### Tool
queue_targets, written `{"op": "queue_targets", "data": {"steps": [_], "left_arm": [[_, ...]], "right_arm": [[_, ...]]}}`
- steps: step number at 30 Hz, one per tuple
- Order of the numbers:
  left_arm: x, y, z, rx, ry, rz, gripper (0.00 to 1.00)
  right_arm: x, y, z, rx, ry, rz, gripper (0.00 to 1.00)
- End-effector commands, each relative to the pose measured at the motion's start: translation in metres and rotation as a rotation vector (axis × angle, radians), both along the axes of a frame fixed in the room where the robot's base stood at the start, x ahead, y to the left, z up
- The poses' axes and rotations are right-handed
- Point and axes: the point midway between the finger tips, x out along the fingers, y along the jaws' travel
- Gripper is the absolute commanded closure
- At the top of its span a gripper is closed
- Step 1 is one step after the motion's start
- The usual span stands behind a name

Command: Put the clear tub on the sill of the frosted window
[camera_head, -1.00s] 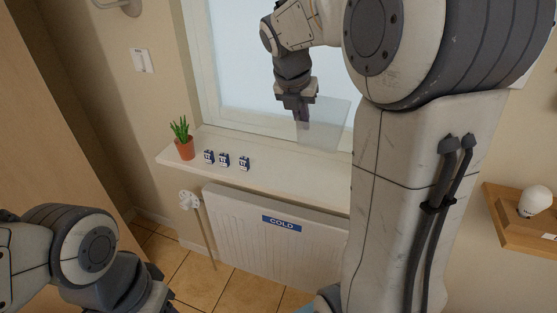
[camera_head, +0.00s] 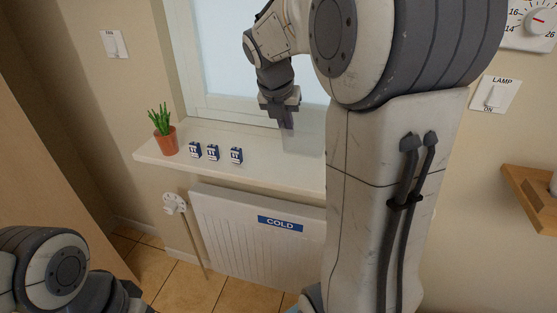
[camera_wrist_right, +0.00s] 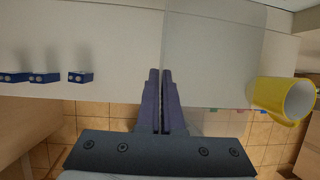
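The clear tub (camera_head: 308,138) is a pale see-through box. It hangs from my right gripper (camera_head: 280,112) over the sill (camera_head: 262,160), in front of the frosted window (camera_head: 212,65). In the right wrist view, the gripper's fingers (camera_wrist_right: 163,100) are shut on the tub's near-left wall, and the tub (camera_wrist_right: 215,55) extends to the right of them. I cannot tell whether its base touches the sill. My right arm hides the sill's right part in the head view. My left arm is low at the left; its gripper (camera_head: 125,297) is mostly cut off.
Several small blue-and-white blocks (camera_head: 213,152) and a potted plant (camera_head: 165,136) stand on the sill's left. A yellow mug (camera_wrist_right: 285,98) is right of the tub in the right wrist view. A radiator marked COLD (camera_head: 250,245) is below. A wooden shelf (camera_head: 530,198) is at right.

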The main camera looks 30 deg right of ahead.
Motion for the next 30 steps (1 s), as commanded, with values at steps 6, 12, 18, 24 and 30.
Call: {"op": "queue_targets", "data": {"steps": [6,12,18,24,30], "left_arm": [[0.000,0.000,-0.004,0.000,0.000,0.000,0.50],[0.000,0.000,-0.007,0.000,0.000,0.000,0.50],[0.000,0.000,-0.010,0.000,0.000,0.000,0.50],[0.000,0.000,-0.009,0.000,0.000,0.000,0.50],[0.000,0.000,-0.010,0.000,0.000,0.000,0.50]], "right_arm": [[-0.001,0.000,-0.037,0.001,0.003,-0.001,1.00],[-0.001,0.001,-0.060,0.002,0.006,0.002,1.00],[0.000,0.002,-0.079,0.001,0.002,0.003,1.00],[0.001,0.002,-0.079,0.001,0.001,0.003,1.00],[0.001,0.002,-0.083,0.001,0.001,0.003,0.93]]}}
